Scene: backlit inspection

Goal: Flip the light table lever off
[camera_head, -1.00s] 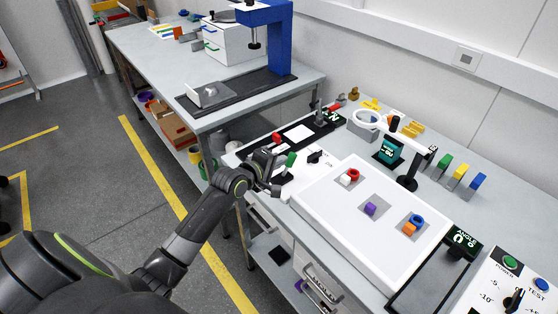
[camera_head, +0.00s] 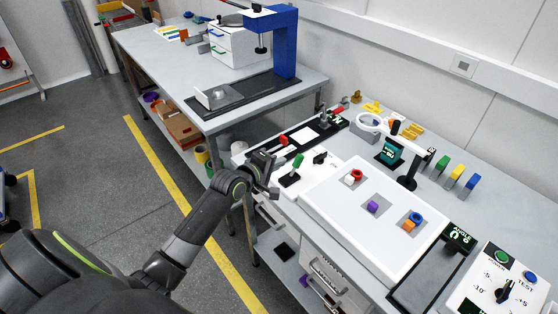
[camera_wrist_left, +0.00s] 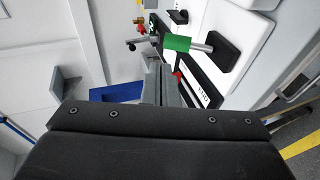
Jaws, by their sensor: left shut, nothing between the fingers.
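The lever has a green handle (camera_head: 298,161) on a metal shaft and a black base (camera_head: 290,180), on a white plate left of the white light table (camera_head: 335,200). The handle stands tilted up. My left gripper (camera_head: 272,180) is just left of the lever, shut and empty, apart from the handle as far as I can tell. In the left wrist view the green handle (camera_wrist_left: 177,43) lies just beyond my closed fingertips (camera_wrist_left: 157,70), with its black base (camera_wrist_left: 221,50) to the right. I cannot tell whether the panel is lit. My right gripper is out of view.
A small black knob (camera_head: 320,158) sits right of the lever. Red, purple, blue and orange parts lie on the light table. A control box (camera_head: 500,285) is at the front right. Floor is free at left.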

